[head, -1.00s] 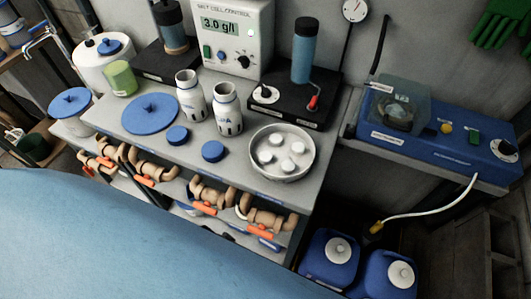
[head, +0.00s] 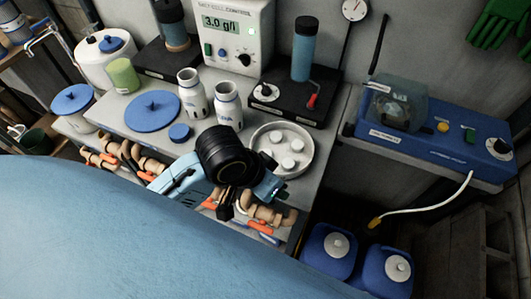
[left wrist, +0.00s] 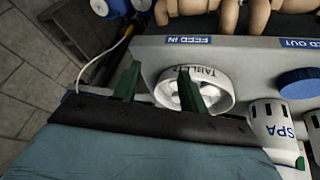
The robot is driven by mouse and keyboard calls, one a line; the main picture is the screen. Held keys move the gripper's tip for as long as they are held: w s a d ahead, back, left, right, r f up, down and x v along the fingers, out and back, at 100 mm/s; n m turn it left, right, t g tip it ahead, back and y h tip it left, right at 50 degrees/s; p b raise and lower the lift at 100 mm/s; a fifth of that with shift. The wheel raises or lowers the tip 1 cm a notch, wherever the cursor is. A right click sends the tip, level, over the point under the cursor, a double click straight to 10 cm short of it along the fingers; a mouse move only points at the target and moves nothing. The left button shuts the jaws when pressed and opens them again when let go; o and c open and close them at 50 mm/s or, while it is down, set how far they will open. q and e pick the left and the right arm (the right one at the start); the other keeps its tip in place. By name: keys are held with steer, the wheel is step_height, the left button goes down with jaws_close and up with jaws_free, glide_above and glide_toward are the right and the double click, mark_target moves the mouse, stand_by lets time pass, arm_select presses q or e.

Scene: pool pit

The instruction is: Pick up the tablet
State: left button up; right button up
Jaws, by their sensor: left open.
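Several white round tablets (head: 297,146) lie in a round light dish (head: 309,163) on the right part of the grey bench top. My left gripper (head: 272,189) is in front of the dish in the head view, and its dark wrist covers the dish's left edge. My right gripper is not in view.
Two white SPA bottles (head: 228,105) and a blue cap (head: 180,132) stand left of the dish. A black stand with a blue cylinder (head: 304,55) is behind it. Pipes with orange handles (head: 262,227) run below the bench's front edge. Blue canisters (head: 330,245) stand on the floor at right.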

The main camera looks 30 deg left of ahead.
arm_select(q)
steer(key=w+a+r+n+g+y, duration=0.2)
steer(key=w+a+r+g+y, duration=0.1)
steer(key=w+a+r, duration=0.5)
steer(key=f, duration=0.4)
steer(key=w+f+b, duration=0.1)
steer(key=f, duration=0.4)
steer(key=w+d+f, duration=0.1)
steer(key=f, duration=0.3)
steer(key=shift+w+f, duration=0.15)
steer(key=shift+w, duration=0.1)
steer(key=c, duration=0.7)
